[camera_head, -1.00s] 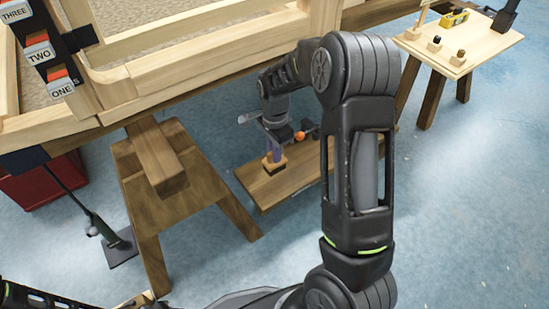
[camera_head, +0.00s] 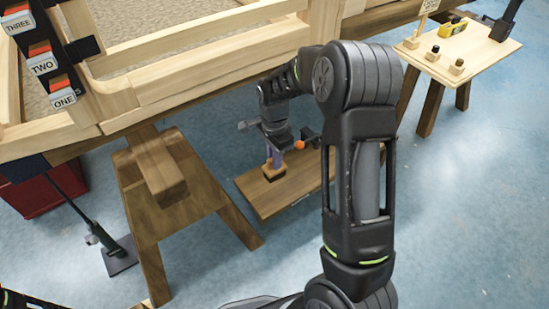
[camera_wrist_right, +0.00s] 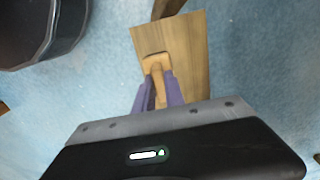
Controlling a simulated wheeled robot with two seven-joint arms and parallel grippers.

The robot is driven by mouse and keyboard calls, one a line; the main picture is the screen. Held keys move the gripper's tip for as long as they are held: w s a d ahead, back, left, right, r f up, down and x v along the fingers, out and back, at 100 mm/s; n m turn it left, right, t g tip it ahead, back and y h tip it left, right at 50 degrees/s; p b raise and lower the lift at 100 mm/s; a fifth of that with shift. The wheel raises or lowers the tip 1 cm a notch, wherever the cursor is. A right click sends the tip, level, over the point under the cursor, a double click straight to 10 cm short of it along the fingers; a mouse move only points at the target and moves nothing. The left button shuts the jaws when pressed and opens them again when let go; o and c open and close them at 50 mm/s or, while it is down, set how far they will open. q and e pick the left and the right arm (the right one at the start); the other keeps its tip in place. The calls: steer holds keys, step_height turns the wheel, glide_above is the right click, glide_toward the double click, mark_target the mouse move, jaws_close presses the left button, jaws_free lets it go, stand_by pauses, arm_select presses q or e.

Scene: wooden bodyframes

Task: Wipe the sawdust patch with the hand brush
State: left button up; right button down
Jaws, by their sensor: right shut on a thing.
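The hand brush (camera_head: 274,172) has a pale wooden body and dark bristles below. It is upright over the left part of a low wooden board (camera_head: 262,205). My right gripper (camera_head: 273,158), with purple fingers, is shut on the brush's handle. The wrist view shows the brush (camera_wrist_right: 154,62) between the two purple fingers (camera_wrist_right: 158,92), over the same board (camera_wrist_right: 188,50). I cannot tell whether the bristles touch the board. I cannot make out a sawdust patch in either view; the brush and arm hide part of the board. My left gripper is not in view.
A wooden trestle (camera_head: 160,185) stands just left of the board, under a large wooden frame (camera_head: 190,75). A small side table (camera_head: 490,50) with a yellow tool stands at the upper right. A red box (camera_head: 40,195) is at the left. The blue floor at right is clear.

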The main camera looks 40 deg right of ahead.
steer(key=w+a+r+n, duration=0.3)
steer(key=a+r+n, duration=0.5)
steer(key=r+n, duration=0.1)
steer(key=w+a+r+n, duration=0.3)
steer(key=a+r+n, duration=0.6)
steer(key=shift+a+f, duration=0.1)
